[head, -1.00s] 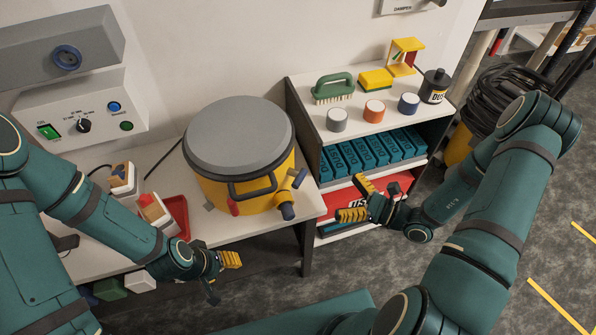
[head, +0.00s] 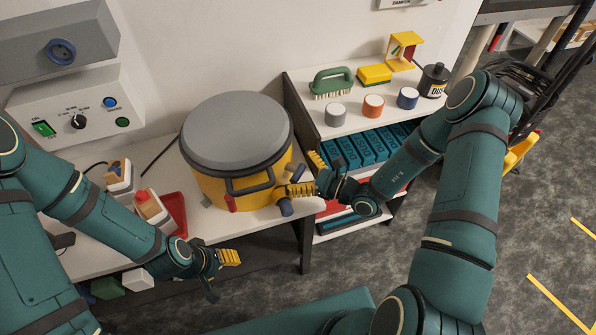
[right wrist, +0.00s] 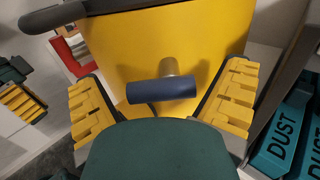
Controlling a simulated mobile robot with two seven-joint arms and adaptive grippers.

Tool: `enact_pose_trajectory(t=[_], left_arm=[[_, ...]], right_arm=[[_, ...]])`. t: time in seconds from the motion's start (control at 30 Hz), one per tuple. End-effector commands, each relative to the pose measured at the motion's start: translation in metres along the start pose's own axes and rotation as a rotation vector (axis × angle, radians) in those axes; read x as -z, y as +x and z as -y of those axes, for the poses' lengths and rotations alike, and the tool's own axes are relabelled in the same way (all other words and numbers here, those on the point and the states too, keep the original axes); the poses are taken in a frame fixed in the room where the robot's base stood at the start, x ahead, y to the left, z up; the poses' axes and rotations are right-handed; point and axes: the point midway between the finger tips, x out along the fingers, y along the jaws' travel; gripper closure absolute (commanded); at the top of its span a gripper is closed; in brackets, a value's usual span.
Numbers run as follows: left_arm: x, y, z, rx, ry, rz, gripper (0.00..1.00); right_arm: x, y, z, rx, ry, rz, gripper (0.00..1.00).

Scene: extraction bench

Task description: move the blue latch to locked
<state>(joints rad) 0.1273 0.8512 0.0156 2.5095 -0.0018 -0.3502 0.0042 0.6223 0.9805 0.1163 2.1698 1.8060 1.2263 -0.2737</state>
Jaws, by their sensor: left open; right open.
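A yellow drum (head: 210,188) with a grey lid (head: 235,132) stands on the bench. In the right wrist view a blue bar (right wrist: 160,89), which looks like the blue latch, lies nearly level on a short metal stem from the drum's yellow wall (right wrist: 150,45). In the head view its blue end (head: 286,208) shows low on the drum's right side, the rest partly covered by my right gripper. My right gripper (head: 307,175) is open, one finger on each side of the bar in its view, apart from it. My left gripper (head: 226,262) is open and empty before the bench edge.
A red piece (head: 231,203) and dark handle (head: 250,184) are on the drum's front. A red tray (head: 174,212) stands left of it. The shelf (head: 335,125) at right holds a brush, cups and blue boxes (head: 350,150), close to my right arm.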

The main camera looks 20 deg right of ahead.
Motion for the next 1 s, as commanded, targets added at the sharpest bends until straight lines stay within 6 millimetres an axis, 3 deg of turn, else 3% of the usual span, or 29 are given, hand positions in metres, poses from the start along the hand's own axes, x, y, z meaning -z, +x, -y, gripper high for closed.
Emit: enact_pose_trajectory(t=[0.17, 0.2, 0.37, 0.4, 0.77, 1.0], left_arm=[[0.0, 0.0, 0.0, 0.0, 0.0, 0.0, 0.48], [0.0, 0.0, 0.0, 0.0, 0.0, 0.0, 0.48], [0.0, 0.0, 0.0, 0.0, 0.0, 0.0, 0.48], [0.0, 0.0, 0.0, 0.0, 0.0, 0.0, 0.48], [0.0, -0.003, -0.001, 0.0, 0.0, 0.001, 0.48], [-0.001, -0.013, -0.005, 0.0, -0.001, 0.005, 0.48]], right_arm=[[0.0, 0.0, 0.0, 0.0, 0.0, 0.0, 0.04], [0.0, 0.0, 0.0, 0.0, 0.0, 0.0, 0.1], [0.0, 0.0, 0.0, 0.0, 0.0, 0.0, 0.66], [0.0, 0.0, 0.0, 0.0, 0.0, 0.0, 0.73], [-0.001, -0.001, 0.0, 0.0, 0.024, -0.001, 0.73], [-0.002, -0.001, 0.001, -0.001, 0.142, -0.003, 0.73]])
